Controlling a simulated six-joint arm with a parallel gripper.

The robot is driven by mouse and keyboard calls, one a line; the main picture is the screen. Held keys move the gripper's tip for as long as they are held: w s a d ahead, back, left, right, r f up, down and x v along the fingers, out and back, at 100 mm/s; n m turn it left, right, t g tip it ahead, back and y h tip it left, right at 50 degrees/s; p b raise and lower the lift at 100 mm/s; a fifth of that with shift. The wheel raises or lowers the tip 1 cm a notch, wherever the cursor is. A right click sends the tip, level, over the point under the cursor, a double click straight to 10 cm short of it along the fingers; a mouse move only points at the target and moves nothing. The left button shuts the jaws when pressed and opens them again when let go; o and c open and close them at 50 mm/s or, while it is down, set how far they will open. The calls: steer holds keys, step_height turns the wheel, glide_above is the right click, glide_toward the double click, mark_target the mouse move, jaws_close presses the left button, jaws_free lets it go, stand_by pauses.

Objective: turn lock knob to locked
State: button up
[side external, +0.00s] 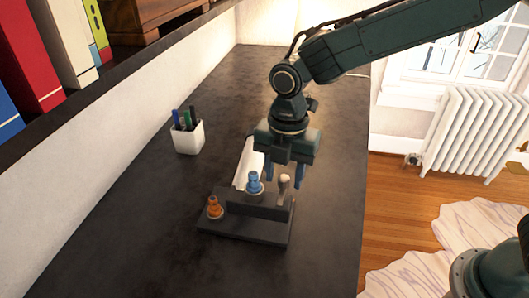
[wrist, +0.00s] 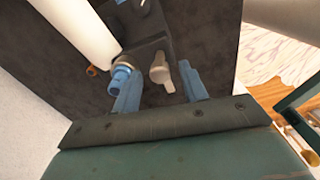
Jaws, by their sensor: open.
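A dark stepped fixture (side external: 248,229) stands on the dark counter. It carries an orange knob (side external: 214,207) at the left, a blue knob (side external: 254,182) in the middle and a pale grey knob (side external: 284,182) at the right. I cannot read any lock marking, or which knob is the lock. My gripper (side external: 284,179) points down over the right end, its blue fingers apart and empty. In the wrist view the pale knob (wrist: 160,72) shows between the fingertips (wrist: 160,68), with no clear contact. The blue knob (wrist: 121,77) is close by the left finger; the orange knob (wrist: 91,71) is farther left.
A white cylinder-like object (side external: 246,158) lies behind the fixture, and also shows in the wrist view (wrist: 78,27). A white cup of pens (side external: 188,137) stands at the left. The counter (side external: 130,240) is clear in front; its right edge drops to the floor.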

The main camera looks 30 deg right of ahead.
jaws_close()
